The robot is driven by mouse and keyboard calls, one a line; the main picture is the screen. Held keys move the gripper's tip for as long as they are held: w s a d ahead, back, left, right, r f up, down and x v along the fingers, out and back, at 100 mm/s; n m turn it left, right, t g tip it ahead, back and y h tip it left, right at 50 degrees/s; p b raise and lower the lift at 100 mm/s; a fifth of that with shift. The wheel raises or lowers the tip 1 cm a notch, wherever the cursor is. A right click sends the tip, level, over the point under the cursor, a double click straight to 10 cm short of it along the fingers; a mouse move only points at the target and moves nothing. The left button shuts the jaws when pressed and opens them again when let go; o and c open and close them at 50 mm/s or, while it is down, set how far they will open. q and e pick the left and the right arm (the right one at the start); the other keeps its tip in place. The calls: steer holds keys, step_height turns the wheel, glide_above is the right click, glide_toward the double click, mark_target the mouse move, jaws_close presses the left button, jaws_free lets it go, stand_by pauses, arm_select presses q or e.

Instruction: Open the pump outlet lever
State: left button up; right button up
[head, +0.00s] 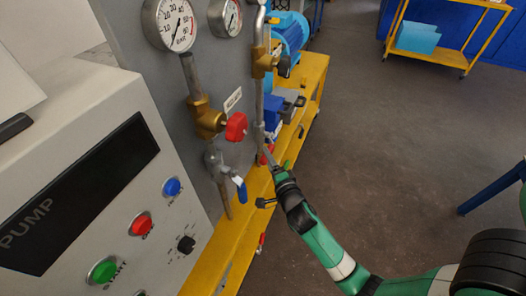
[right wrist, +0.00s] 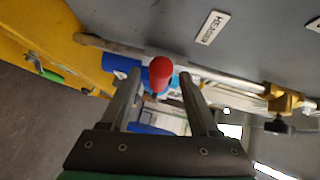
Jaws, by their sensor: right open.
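A red lever handle (right wrist: 160,72) shows end-on between the two fingers of my right gripper (right wrist: 160,88) in the right wrist view. The fingers are apart, one on each side of the handle, with no visible grip on it. In the head view my right gripper (head: 268,152) reaches up to the vertical pipe, and a bit of red (head: 264,158) shows beside its fingers. A second lever with a blue handle (head: 241,191) hangs on the nearer pipe. No readable label tells which lever is the pump outlet. My left gripper is not in view.
A red knob (head: 236,127) sits on a brass valve left of my right gripper. Gauges (head: 175,24) and a grey panel stand behind. The pump control box (head: 75,190) fills the left. A yellow frame (head: 258,190) runs below; open floor (head: 390,150) lies right.

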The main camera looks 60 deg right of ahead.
steer(key=x, duration=0.5)
steer(key=shift+b, duration=0.3)
jaws_close()
stand_by(1.0)
